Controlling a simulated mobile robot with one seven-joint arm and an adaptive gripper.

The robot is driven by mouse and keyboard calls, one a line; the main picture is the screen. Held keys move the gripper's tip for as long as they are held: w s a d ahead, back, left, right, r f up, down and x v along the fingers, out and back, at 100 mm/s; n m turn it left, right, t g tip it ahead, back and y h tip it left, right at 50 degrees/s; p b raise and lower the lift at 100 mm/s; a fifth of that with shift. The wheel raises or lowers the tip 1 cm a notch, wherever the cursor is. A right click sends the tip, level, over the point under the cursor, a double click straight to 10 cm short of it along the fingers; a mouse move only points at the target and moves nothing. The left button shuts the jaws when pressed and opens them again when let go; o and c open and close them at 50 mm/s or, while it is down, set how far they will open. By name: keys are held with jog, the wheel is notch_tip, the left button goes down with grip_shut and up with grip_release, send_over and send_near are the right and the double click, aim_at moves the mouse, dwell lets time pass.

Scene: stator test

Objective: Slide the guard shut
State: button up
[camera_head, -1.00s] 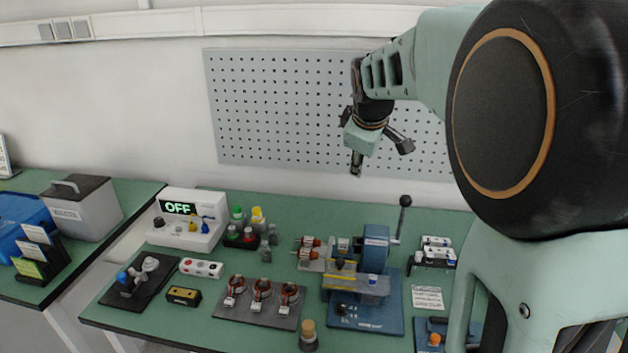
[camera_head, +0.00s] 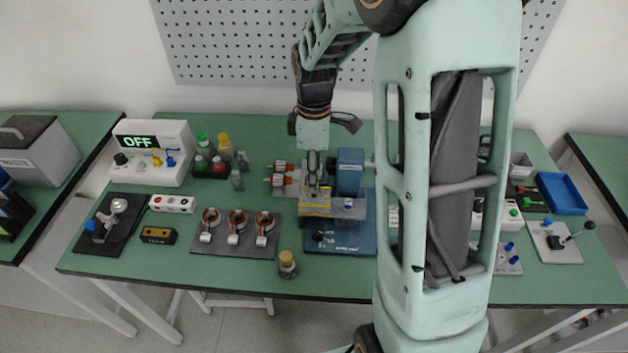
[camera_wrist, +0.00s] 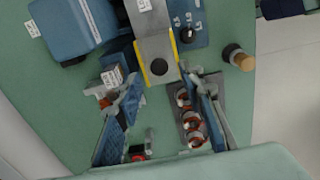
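The blue press (camera_head: 349,172) stands on a blue base plate (camera_head: 345,243) near the middle of the table. At its front is a grey guard plate with yellow edges (camera_head: 316,206), partly hidden by my gripper (camera_head: 313,165). In the wrist view, the grey guard plate (camera_wrist: 157,47) carries a round black knob (camera_wrist: 158,67). My gripper (camera_wrist: 160,88) is open and empty there. Its two fingers are spread either side of the image, with the knob just ahead of the gap between their tips. I cannot tell whether either finger touches the guard.
A holder with three copper-wound stators (camera_head: 237,243) lies left of the press. A cork-topped bottle (camera_head: 287,265) stands near the front edge. A box reading OFF (camera_head: 152,153) is at the back left. My arm hides the table right of the press.

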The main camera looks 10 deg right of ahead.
aim_at(315, 197)
jog(key=shift+f, duration=1.6)
jog(key=shift+c, duration=0.2)
grip_shut()
